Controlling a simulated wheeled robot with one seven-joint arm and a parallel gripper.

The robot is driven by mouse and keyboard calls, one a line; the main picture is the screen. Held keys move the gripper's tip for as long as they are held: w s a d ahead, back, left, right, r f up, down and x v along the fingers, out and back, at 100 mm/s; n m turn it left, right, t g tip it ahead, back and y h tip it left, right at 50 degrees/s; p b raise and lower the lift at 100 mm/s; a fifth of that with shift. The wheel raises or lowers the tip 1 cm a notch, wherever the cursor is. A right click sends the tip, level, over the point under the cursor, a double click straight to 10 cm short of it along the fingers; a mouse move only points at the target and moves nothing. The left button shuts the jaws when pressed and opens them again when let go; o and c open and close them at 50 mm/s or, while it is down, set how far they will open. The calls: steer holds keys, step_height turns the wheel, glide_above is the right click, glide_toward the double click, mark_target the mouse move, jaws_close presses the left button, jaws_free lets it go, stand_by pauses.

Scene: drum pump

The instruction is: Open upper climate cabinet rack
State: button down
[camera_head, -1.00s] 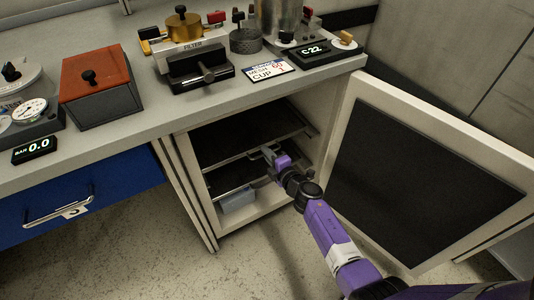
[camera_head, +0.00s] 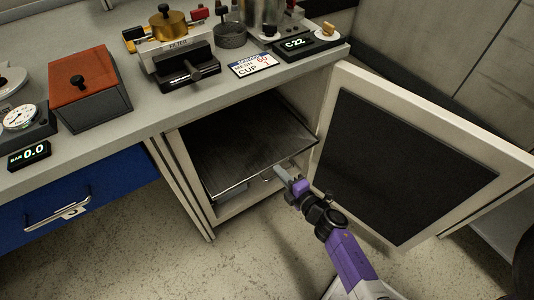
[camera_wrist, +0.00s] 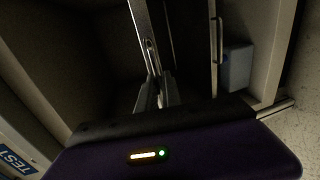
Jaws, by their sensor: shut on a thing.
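The climate cabinet (camera_head: 167,178) stands under the counter with its door (camera_head: 405,150) swung wide open to the right. Its upper rack (camera_head: 240,160), a dark flat shelf with a pale metal edge, is slid forward out of the opening. My gripper (camera_head: 284,176) is at the rack's front edge, right of its middle, and is shut on the handle there. In the wrist view my gripper (camera_wrist: 156,92) has its fingers closed around the narrow metal handle (camera_wrist: 150,58). The lower part of the cabinet is mostly hidden beneath the rack.
The counter above holds a filter unit (camera_head: 180,52), an orange-lidded box (camera_head: 85,85) and a C22 display (camera_head: 296,44). A blue drawer (camera_head: 110,180) is shut at left. A pale box (camera_wrist: 237,66) shows in the wrist view. Floor in front is clear.

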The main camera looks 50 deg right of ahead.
steer(key=f+v, duration=0.2)
steer(key=v, duration=0.8)
steer(key=shift+s, duration=0.45)
steer(key=shift+a, duration=0.15)
steer(key=c, duration=1.5)
jaws_free()
steer(key=v, duration=0.7)
steer(key=shift+s+a+r, duration=0.1)
steer(key=shift+s+r, duration=0.05)
steer(key=shift+s, duration=0.25)
